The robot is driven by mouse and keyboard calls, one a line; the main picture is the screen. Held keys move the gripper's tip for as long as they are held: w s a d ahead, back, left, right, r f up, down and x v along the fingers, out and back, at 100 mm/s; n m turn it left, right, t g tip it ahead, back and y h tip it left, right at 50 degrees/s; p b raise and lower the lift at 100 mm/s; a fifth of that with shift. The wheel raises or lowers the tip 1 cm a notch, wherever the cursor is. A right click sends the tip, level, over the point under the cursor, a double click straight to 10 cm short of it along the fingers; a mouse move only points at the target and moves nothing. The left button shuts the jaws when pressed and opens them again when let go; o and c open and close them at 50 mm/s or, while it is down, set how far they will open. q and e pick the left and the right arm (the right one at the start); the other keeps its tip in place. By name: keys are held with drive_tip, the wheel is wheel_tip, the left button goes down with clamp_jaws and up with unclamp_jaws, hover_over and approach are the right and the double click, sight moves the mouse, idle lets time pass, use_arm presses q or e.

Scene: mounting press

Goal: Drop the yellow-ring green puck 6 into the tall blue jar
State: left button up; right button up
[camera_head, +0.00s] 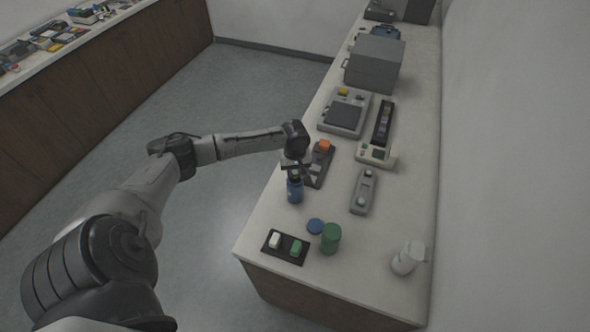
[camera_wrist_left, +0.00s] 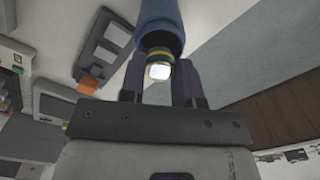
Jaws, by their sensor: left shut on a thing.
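The tall blue jar (camera_head: 295,191) stands near the left edge of the bench, and it also shows in the left wrist view (camera_wrist_left: 160,18). My left gripper (camera_head: 296,174) is directly over its mouth, pointing down. In the left wrist view the gripper (camera_wrist_left: 159,80) is shut on the green puck (camera_wrist_left: 158,70), which shows a yellow ring and a pale end face. The puck lines up with the jar's mouth; I cannot tell whether its lower end is inside. In the head view the puck is too small and covered to make out. My right gripper is not in view.
A blue lid (camera_head: 315,226) and a green jar (camera_head: 331,239) stand nearer the front. A black tray (camera_head: 270,254) holds a white and a green piece. A dark holder (camera_head: 318,177) with an orange block lies just behind the jar. A white container (camera_head: 406,260) stands at front right.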

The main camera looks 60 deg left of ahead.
use_arm(q)
drive_tip(key=o, duration=0.8)
drive_tip(key=shift+o, duration=0.2)
wheel_tip(320, 180, up, 3)
drive_tip(key=p, duration=0.4)
drive_tip(key=shift+f, duration=0.1)
wheel_tip(320, 180, up, 3)
drive_tip(key=p, duration=0.5)
idle(0.8)
